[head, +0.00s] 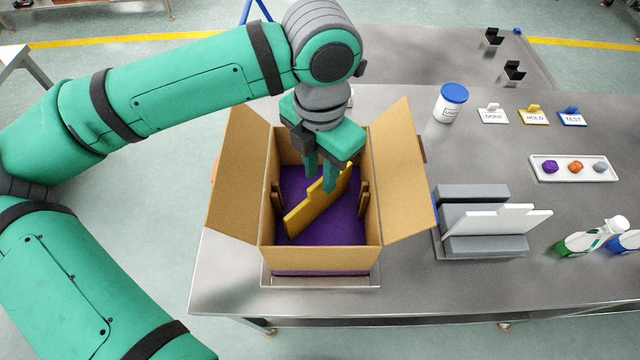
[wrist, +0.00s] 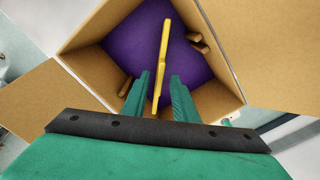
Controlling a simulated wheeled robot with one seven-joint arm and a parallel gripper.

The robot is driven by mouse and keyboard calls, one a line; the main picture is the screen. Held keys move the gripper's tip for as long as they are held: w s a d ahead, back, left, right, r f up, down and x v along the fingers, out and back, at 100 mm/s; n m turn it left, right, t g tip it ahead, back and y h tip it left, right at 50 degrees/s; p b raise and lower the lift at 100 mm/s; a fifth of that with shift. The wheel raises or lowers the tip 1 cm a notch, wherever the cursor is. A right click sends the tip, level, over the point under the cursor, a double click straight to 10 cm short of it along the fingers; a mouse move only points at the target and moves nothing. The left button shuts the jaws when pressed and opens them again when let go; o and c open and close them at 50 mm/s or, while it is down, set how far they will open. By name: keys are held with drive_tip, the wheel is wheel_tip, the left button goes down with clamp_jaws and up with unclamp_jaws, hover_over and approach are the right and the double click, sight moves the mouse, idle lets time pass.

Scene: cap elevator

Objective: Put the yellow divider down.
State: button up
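The yellow divider (head: 315,205) is inside the open cardboard box (head: 300,258), over its purple bottom (head: 335,225). It runs skewed across the box, from front left to back right, and is not lined up with the brown slotted holders (head: 363,198) on the side walls. My gripper (head: 320,182) reaches down into the box from above. In the wrist view, its two fingers (wrist: 160,82) stand apart on either side of the divider (wrist: 164,55), with a gap visible on each side. Whether the divider's lower edge rests on the bottom cannot be told.
The box sits on a metal tray (head: 320,283) with its side flaps (head: 405,160) spread outward. To the right, a grey block holder (head: 470,245) carries a white plate (head: 500,222). A lidded jar (head: 450,105), label signs, a small tray (head: 590,178) and bottles (head: 590,238) stand farther right.

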sight(320, 180)
drive_tip(key=shift+r, duration=2)
drive_tip(key=shift+o, duration=0.5)
drive_tip(key=shift+s+a+r, duration=0.1)
drive_tip(key=shift+s+r, duration=0.05)
drive_tip(key=shift+r, duration=0.4)
drive_tip(key=shift+s+r, duration=0.15)
drive_tip(key=shift+r, duration=0.35)
wheel_tip(320, 180, down, 4)
drive_tip(key=shift+f, duration=0.2)
drive_tip(key=shift+w+f, duration=0.2)
drive_tip(key=shift+f, duration=2.9)
drive_tip(key=shift+c, duration=0.6)
clamp_jaws()
